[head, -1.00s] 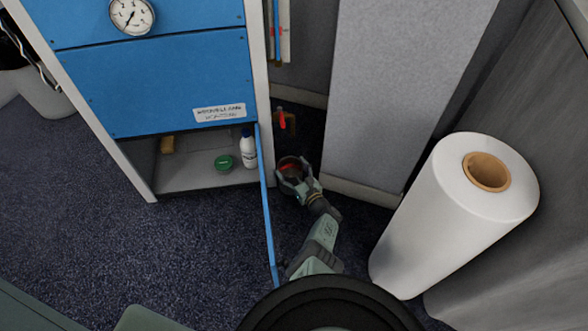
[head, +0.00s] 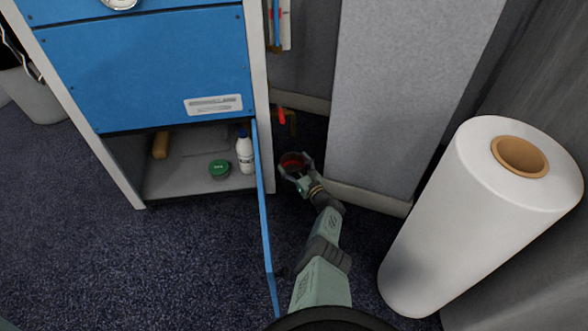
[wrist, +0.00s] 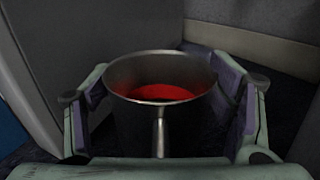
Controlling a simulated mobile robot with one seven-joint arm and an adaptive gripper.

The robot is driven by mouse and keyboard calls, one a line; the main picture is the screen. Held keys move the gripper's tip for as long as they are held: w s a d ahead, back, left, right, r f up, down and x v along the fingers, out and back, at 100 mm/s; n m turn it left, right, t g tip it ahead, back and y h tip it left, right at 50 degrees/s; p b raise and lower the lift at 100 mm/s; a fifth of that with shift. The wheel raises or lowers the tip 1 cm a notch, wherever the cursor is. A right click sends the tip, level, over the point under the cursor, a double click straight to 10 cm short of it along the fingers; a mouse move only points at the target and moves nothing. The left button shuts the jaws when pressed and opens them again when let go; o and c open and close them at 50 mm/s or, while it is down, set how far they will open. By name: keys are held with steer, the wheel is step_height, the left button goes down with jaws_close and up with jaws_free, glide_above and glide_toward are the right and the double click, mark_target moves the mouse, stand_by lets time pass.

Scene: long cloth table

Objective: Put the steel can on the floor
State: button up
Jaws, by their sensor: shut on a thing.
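The steel can (wrist: 158,92) is an open metal vessel, red inside, with a thin bar down its near side. It stands roughly upright between the two fingers of my gripper (wrist: 162,108), which is shut on it. In the head view the can (head: 293,161) and my gripper (head: 296,172) are low in the shadowed gap between the blue cabinet and a grey panel. The dark floor (head: 180,270) lies around them. I cannot tell whether the can's base touches the floor; its lower part is hidden.
The blue cabinet's open door (head: 264,215) stands just left of my arm. A white bottle (head: 245,153) and green tin (head: 219,168) sit on its low shelf. The grey panel (head: 385,100) and a large white roll (head: 470,220) are right. Floor at front left is clear.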

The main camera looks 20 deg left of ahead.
steer(key=shift+f+b, duration=0.15)
steer(key=shift+b, duration=0.15)
steer(key=o, duration=1.5)
steer(key=shift+c, duration=0.2)
steer(key=p+v, duration=0.7)
steer(key=v, duration=0.5)
steer(key=shift+r+p, duration=0.25)
steer(key=shift+p, duration=0.1)
